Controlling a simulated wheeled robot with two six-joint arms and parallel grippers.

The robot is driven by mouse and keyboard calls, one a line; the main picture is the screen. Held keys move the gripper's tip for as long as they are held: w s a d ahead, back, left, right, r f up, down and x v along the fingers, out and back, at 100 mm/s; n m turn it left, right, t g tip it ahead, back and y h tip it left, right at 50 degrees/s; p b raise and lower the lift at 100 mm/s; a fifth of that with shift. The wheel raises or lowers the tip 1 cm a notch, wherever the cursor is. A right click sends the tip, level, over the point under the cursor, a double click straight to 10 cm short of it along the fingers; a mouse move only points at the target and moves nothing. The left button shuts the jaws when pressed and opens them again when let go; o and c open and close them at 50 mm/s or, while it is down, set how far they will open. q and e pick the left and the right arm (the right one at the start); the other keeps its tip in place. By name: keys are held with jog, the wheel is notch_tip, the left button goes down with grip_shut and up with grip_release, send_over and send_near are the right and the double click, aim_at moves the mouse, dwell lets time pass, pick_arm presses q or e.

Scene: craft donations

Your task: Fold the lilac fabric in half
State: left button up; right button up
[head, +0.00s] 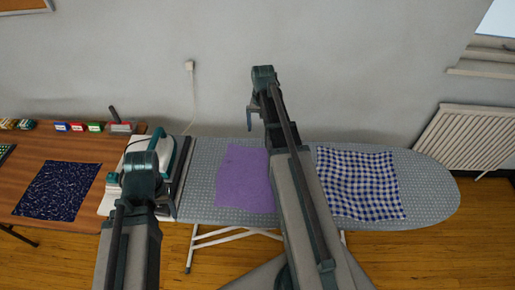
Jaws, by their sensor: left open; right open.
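The lilac fabric (241,180) lies flat on the grey patterned ironing board (430,195), left of the middle. My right arm covers its right edge, so its full width is hidden. My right gripper (251,118) is open and raised, appearing above the far edge of the board, beyond the fabric. Nothing shows in it. My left gripper (140,178) is at the left end of the board, left of the fabric and apart from it. My own arm largely hides its fingers; it is open, and I see nothing held.
A blue-and-white checked cloth (360,184) lies on the board to the right. A teal iron (181,150) stands at the board's left end, partly behind my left arm. A brown table (90,150) on the left holds a dark navy cloth (58,190). A radiator (470,138) stands right.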

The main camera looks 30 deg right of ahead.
aim_at(262, 148)
jog(key=shift+f+b, duration=4.8)
jog(key=shift+f, duration=0.15)
jog(key=shift+f, duration=0.1)
grip_shut()
